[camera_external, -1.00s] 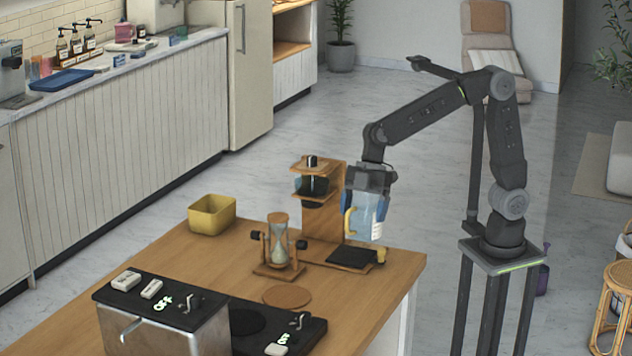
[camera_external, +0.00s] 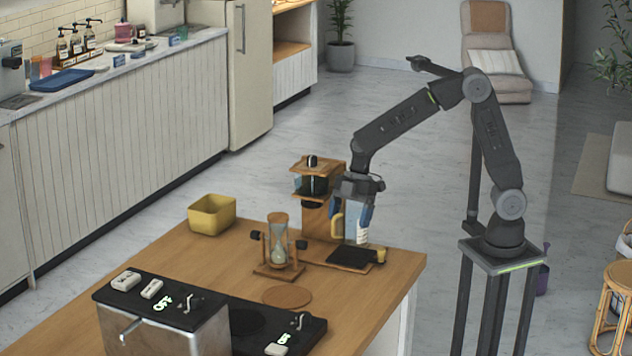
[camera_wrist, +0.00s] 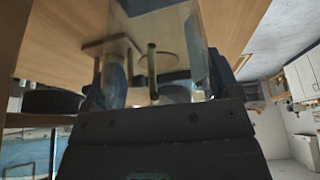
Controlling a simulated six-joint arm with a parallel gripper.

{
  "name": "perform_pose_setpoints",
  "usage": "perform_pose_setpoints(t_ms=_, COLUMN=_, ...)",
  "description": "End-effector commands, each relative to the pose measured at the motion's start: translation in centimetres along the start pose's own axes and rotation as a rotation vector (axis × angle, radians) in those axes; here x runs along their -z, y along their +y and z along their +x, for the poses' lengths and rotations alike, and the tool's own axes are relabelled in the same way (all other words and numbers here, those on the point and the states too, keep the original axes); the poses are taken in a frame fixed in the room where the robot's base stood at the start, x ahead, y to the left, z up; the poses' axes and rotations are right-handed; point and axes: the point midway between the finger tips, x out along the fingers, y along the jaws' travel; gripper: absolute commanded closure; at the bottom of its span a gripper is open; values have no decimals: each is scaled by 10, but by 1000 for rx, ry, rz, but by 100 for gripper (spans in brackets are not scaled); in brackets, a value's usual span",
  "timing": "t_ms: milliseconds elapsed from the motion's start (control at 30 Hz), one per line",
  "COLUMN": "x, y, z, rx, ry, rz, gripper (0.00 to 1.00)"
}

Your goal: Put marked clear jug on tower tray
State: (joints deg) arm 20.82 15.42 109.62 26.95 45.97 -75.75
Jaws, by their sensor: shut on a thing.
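The clear jug (camera_external: 356,229) has white markings and a yellow handle. My gripper (camera_external: 352,204) is shut on it from above, with blue fingers on its sides. The jug is upright, at or just above the black tray (camera_external: 352,257) at the foot of the wooden tower (camera_external: 322,215); I cannot tell whether it touches. In the wrist view the clear jug wall (camera_wrist: 165,35) fills the upper middle, between my fingers, and the tray is not clearly seen.
A small yellow cup (camera_external: 381,256) stands at the tray's right end. An hourglass in a wooden stand (camera_external: 278,245) is left of the tower. A yellow bin (camera_external: 212,214), a round wooden coaster (camera_external: 287,297) and a black-topped machine (camera_external: 160,300) share the table.

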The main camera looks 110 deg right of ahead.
Motion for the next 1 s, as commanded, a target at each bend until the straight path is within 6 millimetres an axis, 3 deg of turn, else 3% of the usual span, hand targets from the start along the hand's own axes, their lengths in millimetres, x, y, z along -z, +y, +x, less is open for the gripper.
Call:
perform_pose_setpoints(t_ms=367, x=-16, y=1, z=37, rx=1, ry=-1, rz=2, gripper=46)
perform_pose_setpoints(t_ms=733, x=-17, y=1, z=40, rx=0, ry=0, rz=0, gripper=46)
perform_pose_setpoints(t_ms=767, x=-17, y=1, z=41, rx=0, ry=0, rz=0, gripper=17)
perform_pose_setpoints(t_ms=933, x=-17, y=1, z=40, rx=0, ry=0, rz=0, gripper=1)
perform_pose_setpoints(t_ms=1000, x=-17, y=1, z=40, rx=0, ry=0, rz=0, gripper=0)
